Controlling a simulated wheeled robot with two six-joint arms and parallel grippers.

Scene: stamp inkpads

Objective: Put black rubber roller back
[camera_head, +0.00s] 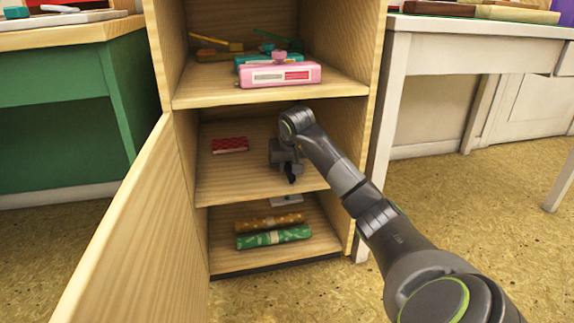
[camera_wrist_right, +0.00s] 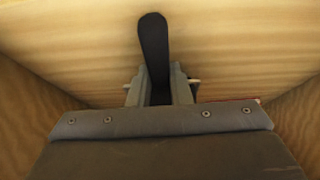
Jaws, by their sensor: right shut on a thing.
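My right gripper (camera_head: 287,163) reaches into the middle compartment of an open wooden cabinet (camera_head: 185,150). It is shut on the black rubber roller, whose dark end (camera_head: 291,178) shows below the fingers near the shelf's front. In the right wrist view the roller's long black part (camera_wrist_right: 153,42) stands up between the two grey fingers (camera_wrist_right: 160,88). The rest of the roller is hidden by the gripper. I cannot tell whether it touches the shelf (camera_head: 245,183). My left gripper is out of view.
A red patterned block (camera_head: 230,145) lies on the middle shelf, left of the gripper. The upper shelf holds a pink case (camera_head: 280,75) and other items. The lower shelf holds a green roll (camera_head: 273,237) and an orange roll (camera_head: 269,222). The cabinet door (camera_head: 130,235) stands open at left.

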